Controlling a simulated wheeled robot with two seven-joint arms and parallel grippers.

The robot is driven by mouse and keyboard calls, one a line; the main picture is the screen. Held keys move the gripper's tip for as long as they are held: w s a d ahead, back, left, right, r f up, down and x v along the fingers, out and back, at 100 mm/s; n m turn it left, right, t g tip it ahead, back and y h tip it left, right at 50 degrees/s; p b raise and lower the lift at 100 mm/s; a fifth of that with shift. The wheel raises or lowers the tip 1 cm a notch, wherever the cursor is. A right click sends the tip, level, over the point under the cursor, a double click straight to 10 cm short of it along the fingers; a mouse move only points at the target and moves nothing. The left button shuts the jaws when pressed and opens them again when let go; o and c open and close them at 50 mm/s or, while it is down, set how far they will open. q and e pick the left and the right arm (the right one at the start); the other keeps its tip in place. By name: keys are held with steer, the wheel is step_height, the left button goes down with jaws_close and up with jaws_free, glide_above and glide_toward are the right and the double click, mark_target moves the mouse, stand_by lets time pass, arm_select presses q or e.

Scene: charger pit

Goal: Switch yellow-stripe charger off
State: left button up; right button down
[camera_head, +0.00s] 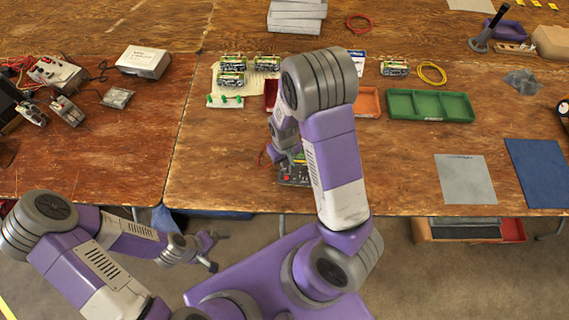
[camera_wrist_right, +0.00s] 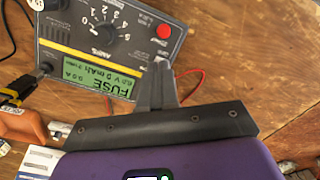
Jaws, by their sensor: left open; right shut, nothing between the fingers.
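The charger (camera_head: 295,176) lies near the table's front edge, mostly hidden by my right arm in the head view. In the right wrist view the charger (camera_wrist_right: 120,28) shows upside down, with a black dial, a red round button (camera_wrist_right: 163,31), a thin yellow stripe (camera_wrist_right: 75,49) and a lit green display (camera_wrist_right: 92,72) reading "FUSE". My right gripper (camera_wrist_right: 160,66) is shut and empty, its tips at the charger's edge beside the display, close below the red button. I cannot tell if they touch it. My left gripper (camera_head: 207,249) is open and empty, off the table's front edge.
Battery packs (camera_head: 231,79) stand behind my right arm. A green tray (camera_head: 430,105) and an orange tray (camera_head: 367,103) lie to the right. A red lead (camera_wrist_right: 190,92) runs near my right fingers.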

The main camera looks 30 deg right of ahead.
steer(key=shift+f+b, duration=0.4)
steer(key=shift+f, duration=0.15)
steer(key=shift+r, duration=0.15)
step_height(320, 180, up, 7)
steer(key=p, duration=0.6)
stand_by(0.5)
steer(key=shift+s, duration=0.1)
